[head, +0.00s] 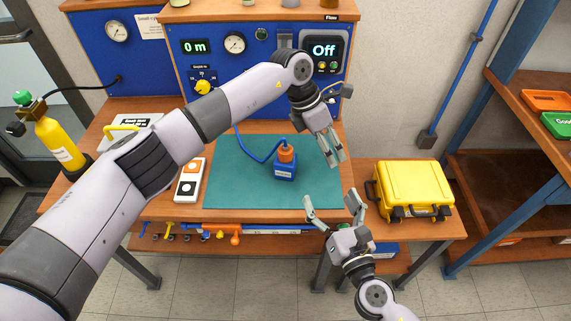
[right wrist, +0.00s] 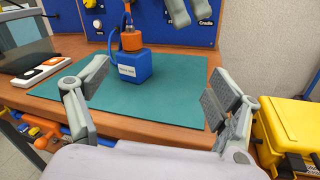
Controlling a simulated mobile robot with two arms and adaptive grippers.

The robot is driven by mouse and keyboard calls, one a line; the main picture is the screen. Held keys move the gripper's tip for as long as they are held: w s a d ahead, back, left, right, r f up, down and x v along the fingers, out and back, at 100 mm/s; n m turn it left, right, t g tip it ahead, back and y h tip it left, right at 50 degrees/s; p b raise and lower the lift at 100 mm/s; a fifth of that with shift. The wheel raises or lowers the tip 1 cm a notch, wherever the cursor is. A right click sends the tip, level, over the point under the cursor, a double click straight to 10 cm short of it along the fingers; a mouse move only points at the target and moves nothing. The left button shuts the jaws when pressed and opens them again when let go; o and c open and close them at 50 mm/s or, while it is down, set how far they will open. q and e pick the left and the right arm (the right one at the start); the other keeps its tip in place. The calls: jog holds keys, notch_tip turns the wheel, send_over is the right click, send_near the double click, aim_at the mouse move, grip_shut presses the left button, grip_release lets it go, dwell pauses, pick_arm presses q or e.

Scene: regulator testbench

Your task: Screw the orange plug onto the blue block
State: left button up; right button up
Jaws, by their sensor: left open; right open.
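The blue block (head: 285,172) stands on the green mat (head: 232,185), with the orange plug (head: 286,153) upright on its top. A blue hose runs from the plug area leftward and up to the panel. In the right wrist view the block (right wrist: 134,66) and plug (right wrist: 131,40) stand ahead, between my right fingers. Whether the plug is threaded in cannot be told. My left gripper (head: 335,150) is open and empty, to the right of the plug and apart from it. My right gripper (head: 331,203) is open and empty at the mat's front right edge, apart from the block.
A yellow case (head: 412,185) sits at the bench's right. A black and white box with an orange button (head: 189,181) lies left of the mat. The blue panel (head: 215,65) with gauge and "Off" display stands behind. The mat left of the block is clear.

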aim_at(288, 160)
pick_arm(q)
jog(key=w+a+r+y, duration=0.1)
jog(key=a, duration=0.2)
jog(key=w+a+r+y, duration=0.1)
jog(key=a+y, duration=0.1)
jog(key=a, duration=0.1)
jog(key=w+a+r+y, duration=0.1)
jog(key=w+a, duration=0.1)
jog(key=a, duration=0.2)
jog(key=shift+t+y, duration=0.4)
pick_arm(e)
jog(key=a+n, duration=0.1)
jog(key=a+n+y, duration=0.1)
jog(key=n, duration=0.1)
jog(key=s+a+f+n+g+y, duration=0.1)
jog(key=shift+f+n, duration=0.1)
jog(key=shift+n, duration=0.2)
jog(key=shift+w, duration=0.1)
jog(key=x, duration=1.7)
jog(key=shift+w+a, duration=0.1)
jog(key=shift+a, duration=0.05)
jog(key=shift+c, duration=0.4)
grip_shut()
pick_arm(q)
jog(key=shift+o, duration=0.3)
jog(key=o, duration=0.5)
